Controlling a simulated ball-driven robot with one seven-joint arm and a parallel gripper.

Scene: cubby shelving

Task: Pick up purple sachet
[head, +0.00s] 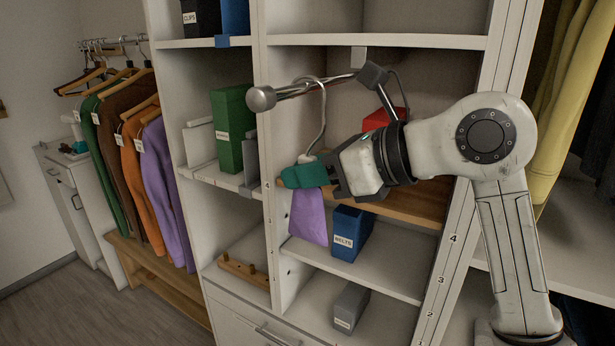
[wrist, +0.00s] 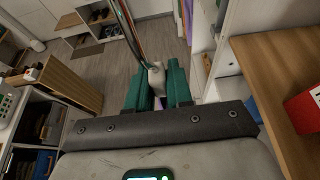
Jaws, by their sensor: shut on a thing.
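The purple sachet (head: 308,217) hangs just below my gripper (head: 304,174) in the head view, in front of the middle shelf bay. My gripper's teal fingers are shut on the top of the sachet, around its pale neck piece. In the wrist view the pale neck piece (wrist: 156,77) shows between the teal fingers of my gripper (wrist: 158,90); most of the purple cloth is hidden there. A curved wire hook (head: 323,112) rises from the neck to a metal rod (head: 310,86) with a round end. The hook appears to loop over the rod.
A blue belts box (head: 350,233) stands on the shelf close to the right of the sachet, with a grey box (head: 348,308) below. A red box (head: 384,119) sits on a wooden board behind my gripper. A green box (head: 233,128) stands left, past the divider.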

